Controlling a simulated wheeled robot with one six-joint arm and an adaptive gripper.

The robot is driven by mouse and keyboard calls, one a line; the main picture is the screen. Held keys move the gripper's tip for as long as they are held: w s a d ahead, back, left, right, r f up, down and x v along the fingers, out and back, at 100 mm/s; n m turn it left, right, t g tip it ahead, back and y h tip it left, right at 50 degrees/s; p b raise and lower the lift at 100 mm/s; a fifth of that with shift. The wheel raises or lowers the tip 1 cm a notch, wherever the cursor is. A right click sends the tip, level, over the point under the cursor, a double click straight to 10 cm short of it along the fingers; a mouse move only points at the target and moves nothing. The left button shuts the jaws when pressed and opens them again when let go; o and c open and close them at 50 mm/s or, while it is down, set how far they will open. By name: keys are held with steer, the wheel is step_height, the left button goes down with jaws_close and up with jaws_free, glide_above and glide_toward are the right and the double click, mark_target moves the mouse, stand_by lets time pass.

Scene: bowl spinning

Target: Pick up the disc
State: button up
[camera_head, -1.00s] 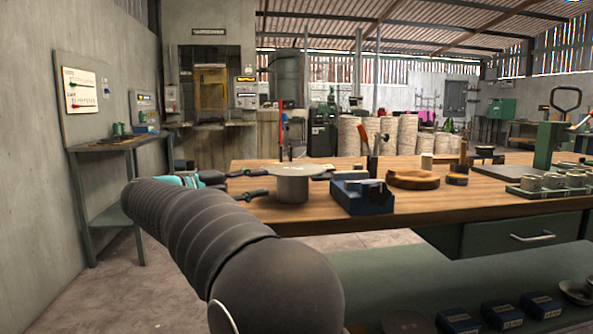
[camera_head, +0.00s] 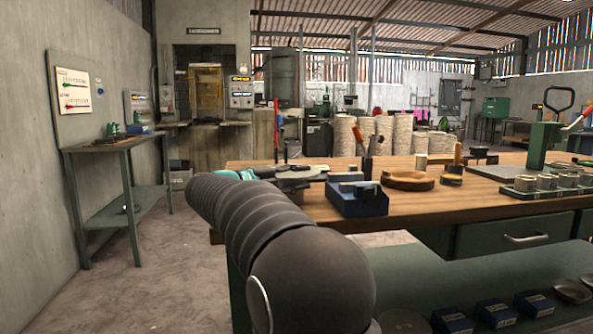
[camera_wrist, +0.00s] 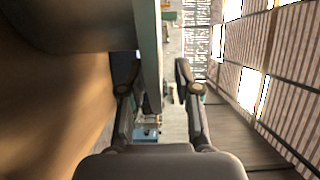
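The disc (camera_head: 305,171) is a flat grey round plate lying level on a stand at the near left of the workbench. My arm hides much of it in the head view, and its stand. In the wrist view the disc (camera_wrist: 150,55) shows edge-on as a pale upright slab between my fingers. My gripper (camera_wrist: 157,75) is open around the disc's rim, one finger on each side. The right finger has a clear gap to the disc; the left finger is close beside it, and I cannot tell if it touches.
A blue box holding tools (camera_head: 357,198) stands just right of the disc. A round wooden piece (camera_head: 407,181) and a green tray of cans (camera_head: 548,193) lie further right on the wooden workbench (camera_head: 455,207). Small blue boxes (camera_head: 497,312) sit on the near green surface.

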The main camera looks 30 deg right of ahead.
steer(key=shift+d, duration=0.3)
jaws_close()
steer(key=shift+r, duration=0.1)
